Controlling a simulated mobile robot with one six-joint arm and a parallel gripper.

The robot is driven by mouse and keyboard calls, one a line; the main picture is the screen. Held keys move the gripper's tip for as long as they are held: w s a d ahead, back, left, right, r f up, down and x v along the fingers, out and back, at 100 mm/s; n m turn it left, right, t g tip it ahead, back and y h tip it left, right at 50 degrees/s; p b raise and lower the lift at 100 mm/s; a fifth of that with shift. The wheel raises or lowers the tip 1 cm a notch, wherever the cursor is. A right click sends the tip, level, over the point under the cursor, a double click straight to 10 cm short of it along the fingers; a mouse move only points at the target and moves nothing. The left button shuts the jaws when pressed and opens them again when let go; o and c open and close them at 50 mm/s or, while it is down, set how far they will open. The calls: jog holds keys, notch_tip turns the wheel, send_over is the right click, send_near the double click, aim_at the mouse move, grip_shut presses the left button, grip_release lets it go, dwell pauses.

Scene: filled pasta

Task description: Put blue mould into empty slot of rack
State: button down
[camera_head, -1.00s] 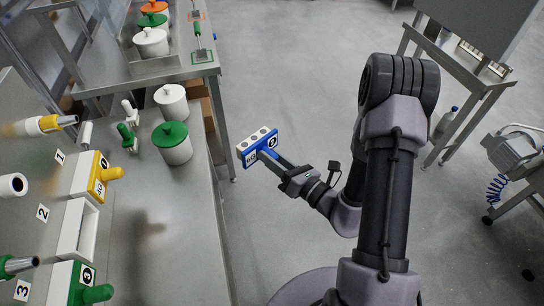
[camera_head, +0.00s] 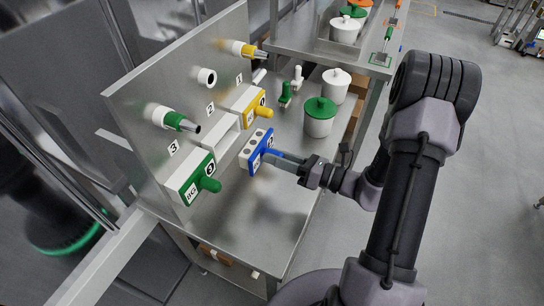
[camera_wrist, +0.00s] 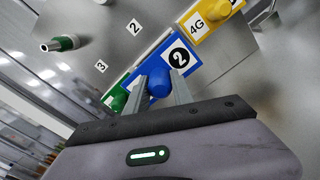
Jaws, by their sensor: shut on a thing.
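My gripper (camera_head: 284,160) is shut on the blue mould (camera_head: 256,156), by its knob. The mould has a white block with round holes on its far side, and it hangs just in front of the rack. In the wrist view the blue mould (camera_wrist: 146,77), marked 2, sits between the two fingers. The rack (camera_head: 220,138) has a white middle slot at number 2 that looks empty. The yellow mould (camera_head: 256,110) sits in slot 1, and the green mould (camera_head: 200,179) sits in slot 3. A narrow gap shows between the blue mould and the rack.
A white-lidded pot (camera_head: 335,86), a green-lidded pot (camera_head: 319,117) and small green and white handled tools stand right of the rack on the steel table (camera_head: 250,225). Nozzles (camera_head: 178,121) stick out from the panel above the slots.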

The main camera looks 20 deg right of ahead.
jog(key=shift+d, duration=0.1)
jog(key=shift+s+d, duration=0.15)
jog(key=shift+s, duration=0.05)
jog(key=shift+x, duration=2.95)
jog(key=shift+p+x, duration=0.5)
jog(key=shift+x, duration=1.7)
jog(key=c, duration=1)
grip_release()
jog(key=shift+o, duration=0.4)
jog(key=shift+f, duration=0.1)
jog(key=shift+o, duration=0.8)
